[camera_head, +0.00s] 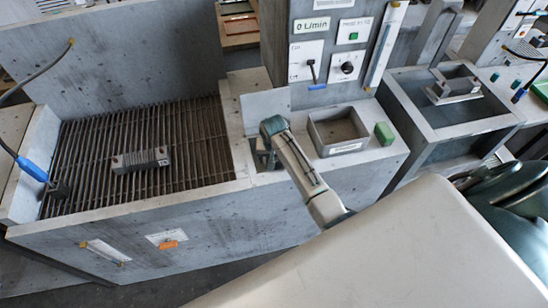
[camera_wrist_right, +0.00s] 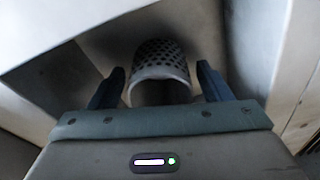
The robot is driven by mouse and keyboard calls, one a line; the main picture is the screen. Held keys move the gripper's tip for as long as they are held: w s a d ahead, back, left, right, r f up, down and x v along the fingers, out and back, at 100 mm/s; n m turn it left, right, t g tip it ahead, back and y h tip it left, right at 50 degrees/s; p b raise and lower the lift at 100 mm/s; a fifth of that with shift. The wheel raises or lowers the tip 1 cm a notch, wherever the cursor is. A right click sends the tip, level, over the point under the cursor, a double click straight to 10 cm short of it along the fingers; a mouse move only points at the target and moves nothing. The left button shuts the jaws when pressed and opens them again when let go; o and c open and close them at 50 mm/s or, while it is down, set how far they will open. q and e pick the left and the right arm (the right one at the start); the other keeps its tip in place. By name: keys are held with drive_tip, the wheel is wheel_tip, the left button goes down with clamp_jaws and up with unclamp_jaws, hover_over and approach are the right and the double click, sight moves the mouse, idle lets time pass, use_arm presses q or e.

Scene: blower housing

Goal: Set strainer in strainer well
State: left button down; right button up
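The strainer (camera_wrist_right: 160,68) is a grey perforated cup, seen in the right wrist view with its rim toward the camera. My right gripper (camera_wrist_right: 160,80) is open, with one dark finger on each side of the strainer and a narrow gap at each side. In the head view my right gripper (camera_head: 266,156) points down at the small recess left of the square grey box, and my own wrist hides much of it. The strainer cannot be made out there. I cannot tell whether it sits in the strainer well. My left gripper is not in view.
A square open box (camera_head: 338,145) and a green block (camera_head: 384,134) stand right of the gripper. A control panel (camera_head: 325,60) rises behind. A grey ribbed block (camera_head: 141,160) lies on the slatted grate (camera_head: 205,150) at left. A tank (camera_head: 420,110) stands at right.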

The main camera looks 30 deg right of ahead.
drive_tip(key=shift+r, duration=0.1)
drive_tip(key=r+b, duration=0.1)
drive_tip(key=r, duration=0.2)
drive_tip(key=s+r, duration=0.1)
drive_tip(key=r, duration=0.2)
drive_tip(key=r+b, duration=0.1)
drive_tip(key=r, duration=0.3)
drive_tip(key=shift+s+a+b, duration=0.2)
drive_tip(key=shift+a+b, duration=0.15)
drive_tip(key=shift+a, duration=0.05)
drive_tip(key=shift+r, duration=0.3)
